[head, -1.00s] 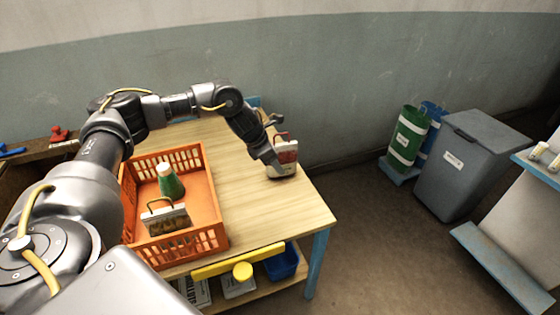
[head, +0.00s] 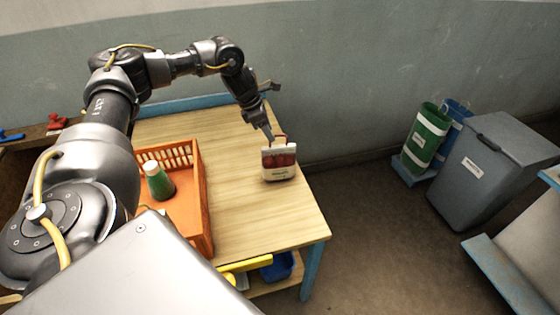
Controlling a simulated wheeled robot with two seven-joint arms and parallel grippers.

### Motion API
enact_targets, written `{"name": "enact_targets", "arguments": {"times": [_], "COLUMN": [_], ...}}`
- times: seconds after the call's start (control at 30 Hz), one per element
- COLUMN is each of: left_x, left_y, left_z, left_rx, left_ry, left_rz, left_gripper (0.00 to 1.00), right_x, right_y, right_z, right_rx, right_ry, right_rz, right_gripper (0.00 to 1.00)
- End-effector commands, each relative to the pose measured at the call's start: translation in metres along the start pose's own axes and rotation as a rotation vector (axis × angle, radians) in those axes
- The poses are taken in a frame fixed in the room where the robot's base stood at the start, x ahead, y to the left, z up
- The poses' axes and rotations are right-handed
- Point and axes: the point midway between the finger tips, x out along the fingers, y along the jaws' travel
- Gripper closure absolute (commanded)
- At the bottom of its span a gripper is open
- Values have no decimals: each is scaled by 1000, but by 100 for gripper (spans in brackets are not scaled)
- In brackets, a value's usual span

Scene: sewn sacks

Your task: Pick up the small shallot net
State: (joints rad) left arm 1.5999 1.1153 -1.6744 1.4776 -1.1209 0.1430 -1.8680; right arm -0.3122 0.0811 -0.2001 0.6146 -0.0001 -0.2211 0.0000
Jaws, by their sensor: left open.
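A small net bag (head: 279,161), white with a red window and a dark loop handle, stands upright near the right edge of the wooden table; I take it to be the shallot net. My left gripper (head: 268,133) is open and points down at the top of the bag, close to the handle. I cannot tell whether its fingers touch the handle or surround it. My right gripper is not in view.
An orange crate (head: 201,205) on the table holds a green bottle with a white cap (head: 158,181); my body hides its near part. The table (head: 240,150) is bare between crate and bag.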

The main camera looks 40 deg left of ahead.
Motion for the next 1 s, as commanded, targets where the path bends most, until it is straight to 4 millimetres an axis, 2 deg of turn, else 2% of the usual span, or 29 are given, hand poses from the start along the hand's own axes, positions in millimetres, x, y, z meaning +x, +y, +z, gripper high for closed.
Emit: {"name": "enact_targets", "arguments": {"times": [0.2,0.43,0.6,0.7,0.8,1.0], "left_x": [24,32,56,70,78,80], "left_y": [0,-1,-2,-1,-1,-1], "left_z": [2,3,2,1,1,1], "left_rx": [2,3,4,3,4,4], "left_ry": [1,2,4,3,1,0], "left_rz": [-1,-2,-3,-2,-2,-1], "left_gripper": [56,56,56,56,56,56], "right_x": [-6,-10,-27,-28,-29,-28], "right_y": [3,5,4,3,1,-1], "right_z": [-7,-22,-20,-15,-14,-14], "right_rx": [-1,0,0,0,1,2], "right_ry": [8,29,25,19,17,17], "right_rz": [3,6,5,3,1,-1], "right_gripper": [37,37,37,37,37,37]}}
